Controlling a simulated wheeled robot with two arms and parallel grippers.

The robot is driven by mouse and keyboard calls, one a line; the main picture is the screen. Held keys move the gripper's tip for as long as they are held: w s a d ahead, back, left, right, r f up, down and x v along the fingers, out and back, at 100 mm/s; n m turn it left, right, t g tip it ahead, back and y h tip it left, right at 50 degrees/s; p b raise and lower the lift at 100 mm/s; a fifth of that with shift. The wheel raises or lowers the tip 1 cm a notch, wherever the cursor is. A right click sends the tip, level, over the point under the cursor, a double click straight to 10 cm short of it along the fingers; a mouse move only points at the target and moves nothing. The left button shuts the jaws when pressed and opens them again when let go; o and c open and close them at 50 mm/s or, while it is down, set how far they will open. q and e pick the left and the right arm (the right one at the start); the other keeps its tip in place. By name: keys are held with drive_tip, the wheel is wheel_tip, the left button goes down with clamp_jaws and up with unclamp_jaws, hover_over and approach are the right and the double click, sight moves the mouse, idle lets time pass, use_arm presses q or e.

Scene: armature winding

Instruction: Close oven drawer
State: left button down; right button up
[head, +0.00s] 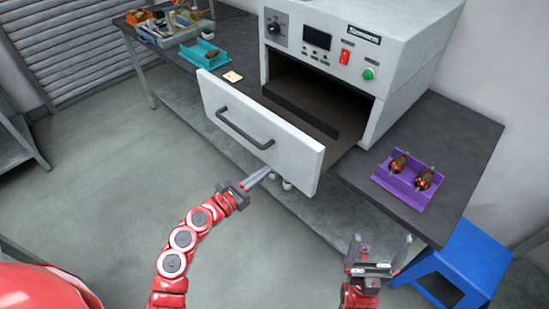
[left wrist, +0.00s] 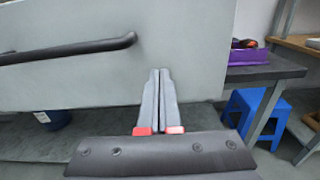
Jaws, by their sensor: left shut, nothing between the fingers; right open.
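The white oven (head: 385,75) stands on the dark table with its drawer pulled out towards me. The drawer front (head: 262,135) is a white panel with a black bar handle (head: 245,128); the drawer front also fills much of the left wrist view (left wrist: 110,75). My left gripper (head: 262,176) is shut and empty, just below and in front of the lower edge of the drawer front. In the left wrist view its fingertips (left wrist: 159,72) overlap the panel, right of the handle; I cannot tell whether they touch it. My right gripper (head: 377,250) is open and empty, low at the right.
A purple tray (head: 405,188) with two armatures (head: 423,179) sits on the table, right of the oven. A blue stool (head: 462,262) stands at the right. A teal tray (head: 200,54) lies at the far left. The floor on the left is clear.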

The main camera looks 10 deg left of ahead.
sight(283, 158)
use_arm(q)
drive_tip(key=p+x, duration=0.1)
drive_tip(key=x, duration=0.3)
drive_tip(key=shift+d+r+p, duration=0.1)
drive_tip(key=shift+r+p, duration=0.05)
drive_tip(key=shift+p, duration=0.15)
drive_tip(key=shift+w+d, duration=0.4)
drive_tip(key=shift+w, duration=0.05)
drive_tip(key=shift+f, duration=0.25)
